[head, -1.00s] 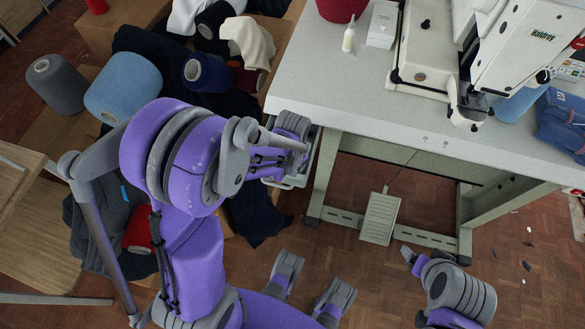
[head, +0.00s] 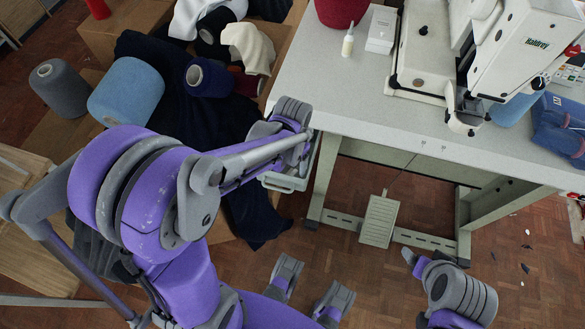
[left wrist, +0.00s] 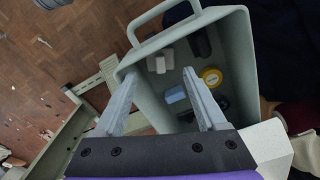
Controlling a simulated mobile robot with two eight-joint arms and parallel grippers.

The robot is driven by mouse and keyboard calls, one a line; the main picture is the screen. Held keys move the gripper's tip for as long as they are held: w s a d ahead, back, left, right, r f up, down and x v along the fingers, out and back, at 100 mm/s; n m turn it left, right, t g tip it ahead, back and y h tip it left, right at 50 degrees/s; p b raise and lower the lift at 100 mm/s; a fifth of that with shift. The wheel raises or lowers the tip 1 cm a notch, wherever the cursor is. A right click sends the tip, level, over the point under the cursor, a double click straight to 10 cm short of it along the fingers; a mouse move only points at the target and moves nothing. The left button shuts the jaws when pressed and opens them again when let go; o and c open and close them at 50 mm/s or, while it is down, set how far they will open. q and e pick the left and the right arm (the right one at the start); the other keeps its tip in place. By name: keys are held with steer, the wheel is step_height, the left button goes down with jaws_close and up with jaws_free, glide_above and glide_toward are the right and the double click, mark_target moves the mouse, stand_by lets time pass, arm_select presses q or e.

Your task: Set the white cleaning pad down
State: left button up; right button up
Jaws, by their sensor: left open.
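My left gripper (left wrist: 158,76) is open, its two fingers apart over a grey-green open bin (left wrist: 240,50). In the head view the bin (head: 287,182) hangs at the left end of the table, below my left wrist, and the fingers are hidden there. Small whitish pieces (left wrist: 157,64) lie in the bin, seen between the fingertips. I cannot tell for certain which of these is the white cleaning pad. Nothing shows gripped between the fingers.
A yellow roll (left wrist: 211,77) and dark items share the bin. The table (head: 345,100) carries a sewing machine (head: 525,50), a small bottle (head: 348,40) and a white box (head: 382,30). Yarn cones (head: 125,90) and dark cloth lie left. A pedal (head: 380,220) stands below.

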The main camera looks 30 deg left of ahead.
mark_target(293, 174)
arm_select(q)
steer(key=s+d+r+n+t, duration=0.1)
steer(key=s+d+r+t, duration=0.2)
steer(key=s+r, duration=0.6)
steer(key=shift+s+r+n+t+p, duration=0.35)
steer(key=shift+s+r+n+t, duration=0.05)
steer(key=shift+s+t, duration=0.65)
